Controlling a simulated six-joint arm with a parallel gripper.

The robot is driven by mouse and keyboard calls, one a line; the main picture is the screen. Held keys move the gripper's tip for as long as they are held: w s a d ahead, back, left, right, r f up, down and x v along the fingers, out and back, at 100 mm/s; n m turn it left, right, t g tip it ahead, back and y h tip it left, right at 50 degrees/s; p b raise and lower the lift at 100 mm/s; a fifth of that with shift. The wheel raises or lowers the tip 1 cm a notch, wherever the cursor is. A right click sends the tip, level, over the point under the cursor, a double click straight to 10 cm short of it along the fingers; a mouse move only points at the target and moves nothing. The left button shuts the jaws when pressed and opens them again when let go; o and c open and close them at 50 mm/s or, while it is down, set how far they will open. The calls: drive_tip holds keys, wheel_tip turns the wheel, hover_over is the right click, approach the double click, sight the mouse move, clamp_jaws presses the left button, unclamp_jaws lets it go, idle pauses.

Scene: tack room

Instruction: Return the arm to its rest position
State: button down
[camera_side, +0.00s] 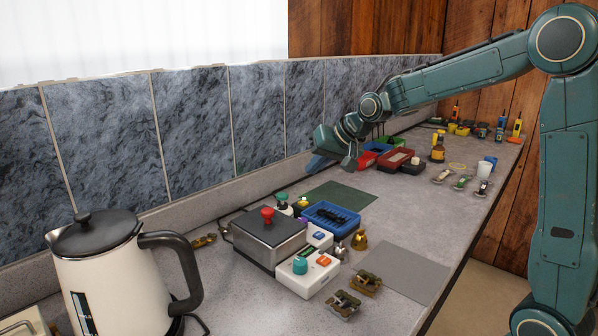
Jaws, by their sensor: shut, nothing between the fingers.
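My arm reaches in from the right of the side view, and its teal links span over the counter toward the tiled wall. My gripper (334,162) is at the end of the arm, above the counter near the wall, beyond the dark green mat (352,197). It is shut and holds nothing. Its fingertips are small in this view, and a blue shape beside them is hard to make out.
Near the gripper are red bins (394,160). Closer stand a blue tray (318,217), a metal box with a red knob (268,247), a white switch box (307,280) and a kettle (110,270). A grey mat (415,270) is bare.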

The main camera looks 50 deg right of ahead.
drive_tip(key=s+a+n+g, duration=0.1)
drive_tip(key=s+a+n, duration=0.2)
drive_tip(key=s, duration=1.2)
drive_tip(key=s+a+n+g, duration=0.1)
drive_tip(key=s+a+n, duration=0.2)
drive_tip(key=s, duration=1.3)
drive_tip(key=shift+s+a+r+g+h, duration=0.2)
drive_tip(key=shift+a+g+h, duration=0.2)
drive_tip(key=shift+a, duration=0.5)
